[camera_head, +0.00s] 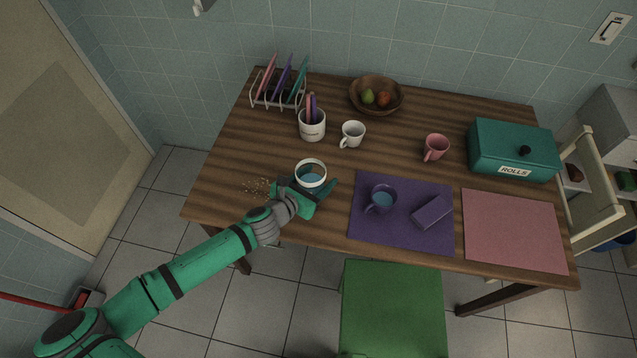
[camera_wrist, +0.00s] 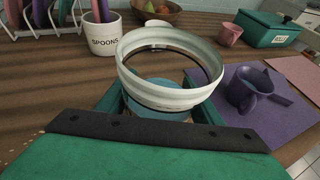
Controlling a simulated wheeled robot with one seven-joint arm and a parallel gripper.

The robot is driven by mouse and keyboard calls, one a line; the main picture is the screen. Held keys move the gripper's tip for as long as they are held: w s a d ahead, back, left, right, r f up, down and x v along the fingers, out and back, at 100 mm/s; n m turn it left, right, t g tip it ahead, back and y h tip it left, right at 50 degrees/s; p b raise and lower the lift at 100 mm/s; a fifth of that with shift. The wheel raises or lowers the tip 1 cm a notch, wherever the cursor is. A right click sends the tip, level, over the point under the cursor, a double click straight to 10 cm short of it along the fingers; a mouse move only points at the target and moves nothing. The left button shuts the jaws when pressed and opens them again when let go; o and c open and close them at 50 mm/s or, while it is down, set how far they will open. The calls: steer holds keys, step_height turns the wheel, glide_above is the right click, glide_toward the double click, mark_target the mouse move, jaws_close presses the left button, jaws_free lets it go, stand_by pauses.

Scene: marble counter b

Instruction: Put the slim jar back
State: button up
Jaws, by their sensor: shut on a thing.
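A round, open-topped jar (camera_head: 311,166) with a white rim and blue inside is between the fingers of my gripper (camera_head: 313,188), near the front left of the wooden table. In the wrist view the jar's wide pale rim (camera_wrist: 170,94) is seen from above, tilted in the picture, with blue lower down inside. My gripper (camera_wrist: 163,112) is shut on the jar, one green finger on each side. Its base is hidden, so I cannot tell whether it touches the table. No other jar that fits the name is clear.
Crumbs (camera_head: 257,187) lie left of the jar. A spoons crock (camera_head: 312,128), a white mug (camera_head: 353,133) and a plate rack (camera_head: 278,101) stand behind it. A purple mat (camera_head: 400,232) with a purple mug (camera_head: 381,199) lies to the right. Bare wood (camera_head: 235,145) shows at left.

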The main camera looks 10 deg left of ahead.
steer(key=f, duration=0.3)
steer(key=shift+w, duration=0.2)
steer(key=shift+s+a, duration=0.15)
steer(key=shift+s, duration=0.05)
steer(key=shift+d+f, duration=0.1)
steer(key=shift+d, duration=0.15)
steer(key=o, duration=1.5)
steer(key=shift+a, duration=0.1)
steer(key=v, duration=1.2)
